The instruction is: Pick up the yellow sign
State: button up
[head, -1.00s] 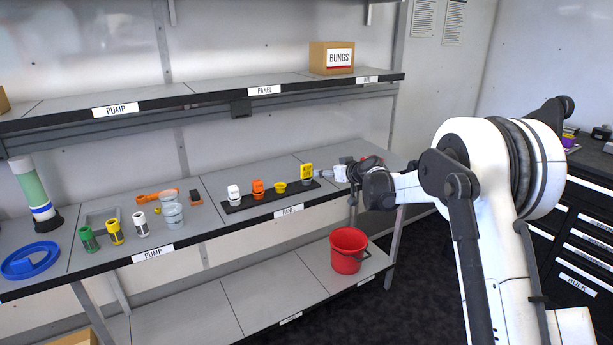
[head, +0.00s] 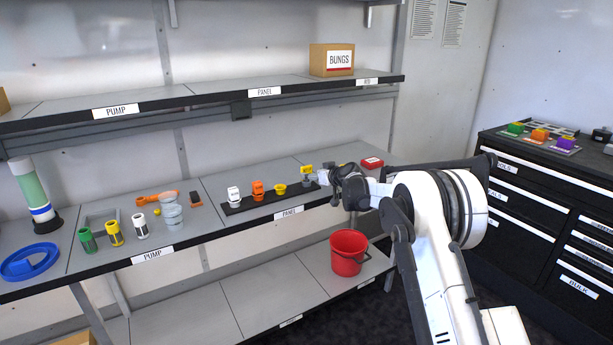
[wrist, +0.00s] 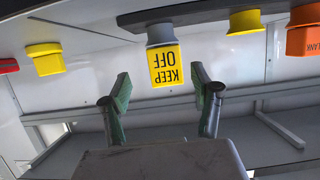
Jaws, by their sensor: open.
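The yellow sign (head: 306,169) stands on a grey base at the right end of the black strip (head: 268,202) on the workbench shelf. In the wrist view, which is upside down, the sign (wrist: 164,66) reads "KEEP OFF" and sits between my two green-padded fingers, with visible gaps on both sides. My gripper (wrist: 160,78) is open and holds nothing. In the head view, my gripper (head: 318,178) is just right of the sign; its fingers are small and hard to make out there.
Yellow (head: 279,189), orange (head: 257,190) and white (head: 233,196) parts share the strip to the left. A red box (head: 372,162) lies right of my gripper. The upper shelf (head: 215,98) overhangs the bench. A red bucket (head: 348,253) stands below.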

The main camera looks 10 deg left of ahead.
jog(key=w+a, duration=0.1)
jog(key=w+a+f, duration=0.1)
jog(key=shift+w+a+f, duration=0.1)
jog(key=shift+w+a, duration=0.05)
jog(key=shift+a, duration=0.25)
jog(key=shift+w+a+f, duration=0.25)
jog(key=shift+w+a, duration=0.1)
jog(key=shift+w, duration=0.2)
jog(key=shift+c, duration=0.2)
jog(key=c, duration=1.2)
